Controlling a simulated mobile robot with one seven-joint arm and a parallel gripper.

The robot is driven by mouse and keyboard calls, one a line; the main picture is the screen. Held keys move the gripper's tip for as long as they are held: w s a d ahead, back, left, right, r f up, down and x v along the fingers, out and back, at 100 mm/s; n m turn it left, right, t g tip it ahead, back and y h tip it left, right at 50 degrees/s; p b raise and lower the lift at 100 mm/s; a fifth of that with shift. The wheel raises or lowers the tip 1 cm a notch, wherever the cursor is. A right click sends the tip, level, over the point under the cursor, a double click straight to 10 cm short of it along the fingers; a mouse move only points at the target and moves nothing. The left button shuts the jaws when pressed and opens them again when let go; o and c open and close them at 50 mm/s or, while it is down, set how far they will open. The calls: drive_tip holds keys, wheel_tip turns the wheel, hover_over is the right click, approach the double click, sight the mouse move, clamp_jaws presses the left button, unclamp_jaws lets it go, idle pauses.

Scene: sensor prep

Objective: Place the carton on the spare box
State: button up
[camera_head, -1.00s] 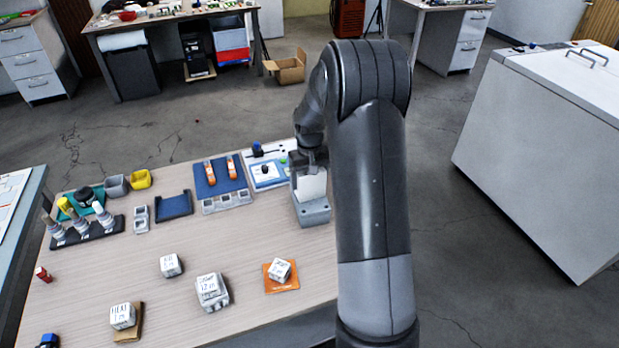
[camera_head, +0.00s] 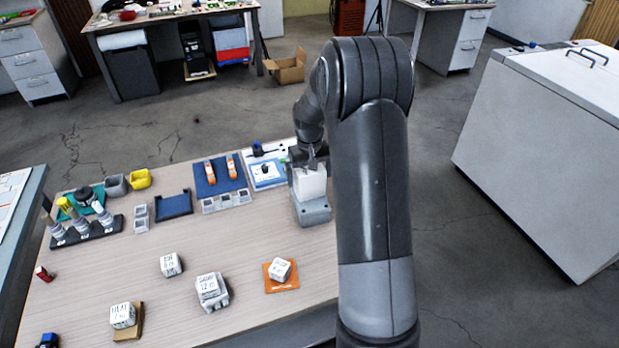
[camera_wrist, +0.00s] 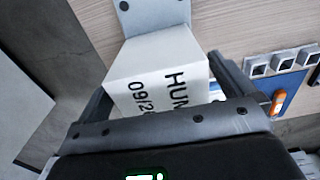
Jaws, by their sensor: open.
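The white carton (camera_head: 312,182), lettered "HUM…" and "09/2…", sits upright on a grey box (camera_head: 313,212) at the table's right edge. I cannot read a label naming this as the spare box. In the wrist view the carton (camera_wrist: 158,82) lies between the two fingers, with the grey box (camera_wrist: 153,14) showing beyond it. My gripper (camera_head: 308,160) is open, just above and around the carton's top. Whether a finger touches the carton is not clear. The carton's near lower part is hidden by my gripper in the wrist view.
White labelled cubes stand at the front, one on an orange pad (camera_head: 284,283), one on a grey block (camera_head: 219,300). A blue mat (camera_head: 219,184) with orange tools and a white-and-blue tray (camera_head: 267,182) lie left of the grey box. The table's middle is mostly clear.

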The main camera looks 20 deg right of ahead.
wheel_tip(320, 180, up, 10)
drive_tip(key=shift+f, duration=0.1)
drive_tip(key=shift+s+a+r, duration=0.1)
drive_tip(key=shift+s+r, duration=0.05)
drive_tip(key=shift+r, duration=0.55)
drive_tip(key=s+a+r+t, duration=0.1)
drive_tip(key=s+a+r, duration=0.25)
drive_tip(key=s, duration=0.35)
drive_tip(key=s+a+r+t, duration=0.2)
drive_tip(key=s+r, duration=0.3)
drive_tip(key=s, duration=0.3)
drive_tip(key=s+a+r+t, duration=0.1)
drive_tip(key=s+a+r, duration=0.2)
drive_tip(key=s+r, duration=0.3)
drive_tip(key=s+a+f+t, duration=0.1)
drive_tip(key=s+a+f, duration=0.1)
drive_tip(key=s, duration=0.8)
drive_tip(key=shift+s+a+f+t, duration=0.15)
drive_tip(key=shift+s+f+t, duration=0.2)
drive_tip(key=shift+f, duration=0.1)
